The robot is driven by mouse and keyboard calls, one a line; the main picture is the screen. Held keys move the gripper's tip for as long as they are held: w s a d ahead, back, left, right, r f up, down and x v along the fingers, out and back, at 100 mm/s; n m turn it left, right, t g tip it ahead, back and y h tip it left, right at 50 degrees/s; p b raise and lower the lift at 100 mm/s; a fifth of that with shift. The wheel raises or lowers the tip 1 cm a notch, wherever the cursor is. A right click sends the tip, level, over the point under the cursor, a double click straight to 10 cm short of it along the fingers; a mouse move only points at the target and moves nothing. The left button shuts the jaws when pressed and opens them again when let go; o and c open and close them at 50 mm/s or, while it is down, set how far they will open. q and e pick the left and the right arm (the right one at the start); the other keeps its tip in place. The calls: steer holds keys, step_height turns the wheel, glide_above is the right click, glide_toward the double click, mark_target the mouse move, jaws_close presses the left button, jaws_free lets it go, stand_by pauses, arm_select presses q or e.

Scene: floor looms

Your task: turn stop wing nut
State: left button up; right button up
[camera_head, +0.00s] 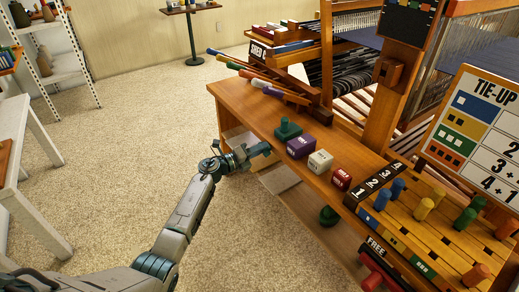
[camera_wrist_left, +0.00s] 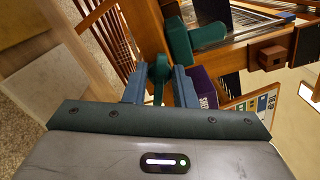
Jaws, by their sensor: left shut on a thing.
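The stop wing nut is a small dark green piece (camera_wrist_left: 160,70) in the left wrist view, between my fingers. My left gripper (camera_wrist_left: 159,88) is shut on it, with one blue-grey finger on each side. In the head view my left gripper (camera_head: 264,149) reaches the front edge of the wooden loom bench and hides the wing nut there. A green stop block (camera_head: 288,129) stands on the bench top just beyond the gripper; it also shows in the left wrist view (camera_wrist_left: 208,34). My right gripper is in neither view.
Purple (camera_head: 301,146), white (camera_head: 320,161) and red (camera_head: 341,179) blocks stand along the bench (camera_head: 245,98). A numbered peg board (camera_head: 425,240) lies to the right. A green knob (camera_head: 328,215) sits lower on the bench front. Carpet (camera_head: 120,150) left of my arm is clear.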

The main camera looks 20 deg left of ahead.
arm_select(q)
steer(key=o, duration=0.7)
steer(key=shift+c, duration=0.2)
steer(key=v, duration=1.1)
steer(key=shift+p, duration=0.35)
